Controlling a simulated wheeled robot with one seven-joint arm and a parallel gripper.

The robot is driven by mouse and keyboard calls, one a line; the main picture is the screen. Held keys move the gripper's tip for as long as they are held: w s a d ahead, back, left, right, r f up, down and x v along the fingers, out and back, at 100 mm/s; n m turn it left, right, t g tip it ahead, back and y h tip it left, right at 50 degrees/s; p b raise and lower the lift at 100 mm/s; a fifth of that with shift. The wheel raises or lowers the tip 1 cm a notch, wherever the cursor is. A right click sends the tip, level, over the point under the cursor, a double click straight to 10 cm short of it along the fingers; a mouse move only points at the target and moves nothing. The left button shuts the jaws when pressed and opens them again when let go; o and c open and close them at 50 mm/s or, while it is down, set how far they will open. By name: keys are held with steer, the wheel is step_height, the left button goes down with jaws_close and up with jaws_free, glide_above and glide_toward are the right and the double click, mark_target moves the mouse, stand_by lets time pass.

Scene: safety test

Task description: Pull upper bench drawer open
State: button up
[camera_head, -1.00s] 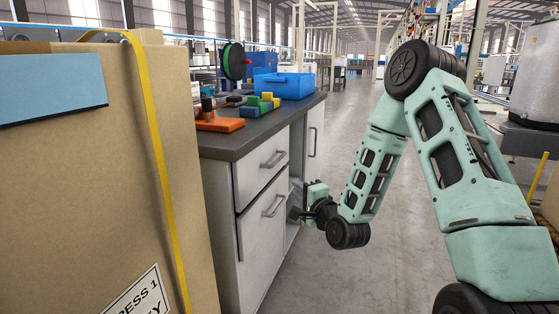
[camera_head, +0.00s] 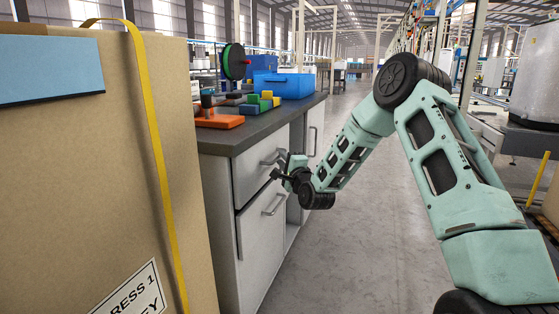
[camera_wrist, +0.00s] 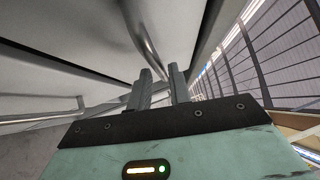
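The upper bench drawer (camera_head: 253,172) has a grey front and a bar handle (camera_head: 270,159). It looks shut, flush with the bench front. My gripper (camera_head: 282,172) is at the right end of this handle, level with the upper drawer. In the wrist view, the two fingers (camera_wrist: 161,78) stand apart with a narrow gap. A curved metal handle (camera_wrist: 145,42) lies just ahead of them, its near end close to the gap. I cannot tell whether the fingers touch it or straddle it.
A lower drawer (camera_head: 262,250) with its own handle (camera_head: 275,205) is below. A large cardboard box (camera_head: 120,160) stands at the left. The benchtop (camera_head: 255,132) bears a blue bin (camera_head: 284,85) and an orange block base (camera_head: 219,121). The floor (camera_head: 365,240) at right is clear.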

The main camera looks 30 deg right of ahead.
steer(key=shift+w+d+r, duration=0.1)
steer(key=shift+w, duration=0.7)
steer(key=shift+w+d+r, duration=0.1)
steer(key=shift+w, duration=0.65)
jaws_close()
